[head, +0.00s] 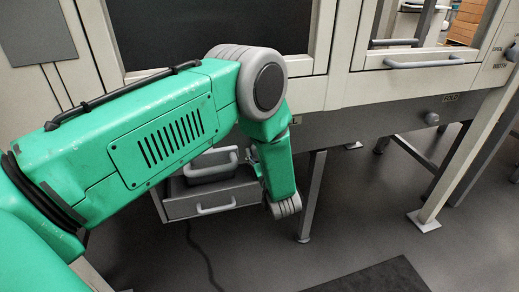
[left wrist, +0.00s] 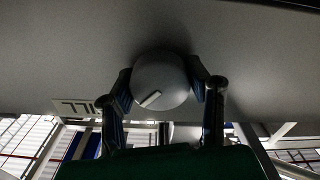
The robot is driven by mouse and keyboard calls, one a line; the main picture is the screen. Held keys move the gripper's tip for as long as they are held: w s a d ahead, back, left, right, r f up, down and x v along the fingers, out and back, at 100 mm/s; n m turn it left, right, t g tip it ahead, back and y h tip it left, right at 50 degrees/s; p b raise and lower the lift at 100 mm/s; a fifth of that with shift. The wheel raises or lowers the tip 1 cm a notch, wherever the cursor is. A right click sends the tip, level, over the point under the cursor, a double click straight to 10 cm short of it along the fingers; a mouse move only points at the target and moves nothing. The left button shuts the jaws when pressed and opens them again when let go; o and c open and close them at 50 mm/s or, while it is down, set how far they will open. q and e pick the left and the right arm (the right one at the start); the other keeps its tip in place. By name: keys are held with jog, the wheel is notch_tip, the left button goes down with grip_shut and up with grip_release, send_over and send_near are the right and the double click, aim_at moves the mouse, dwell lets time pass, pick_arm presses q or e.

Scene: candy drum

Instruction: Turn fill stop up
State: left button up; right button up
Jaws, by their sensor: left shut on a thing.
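A round grey knob (left wrist: 160,72) with a short white line mark sits on a grey panel in the left wrist view. The line is tilted, running from lower left to upper right. My left gripper (left wrist: 163,82) is shut on this knob, with a finger on each side. A white label (left wrist: 75,107) with upside-down letters, partly covered by a finger, is left of the knob. In the head view, my green arm hides this knob and most of the gripper. My right gripper is in neither view.
Another round knob (head: 432,118) is on the grey lower panel (head: 375,122) at right, below a small label. An open drawer (head: 190,205) with a handle is beneath the machine, behind my arm. Metal legs (head: 312,195) stand nearby. The floor at front right is clear around a dark mat (head: 375,280).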

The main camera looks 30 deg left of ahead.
pick_arm(q)
jog(key=n, duration=0.4)
jog(key=shift+f+p, duration=0.2)
jog(key=shift+p, duration=0.2)
jog(key=shift+n, duration=1.9)
jog(key=shift+s+d+f, duration=0.1)
jog(key=o, duration=1.2)
jog(key=v, duration=1.2)
jog(key=shift+p, duration=0.3)
jog(key=shift+h, duration=0.3)
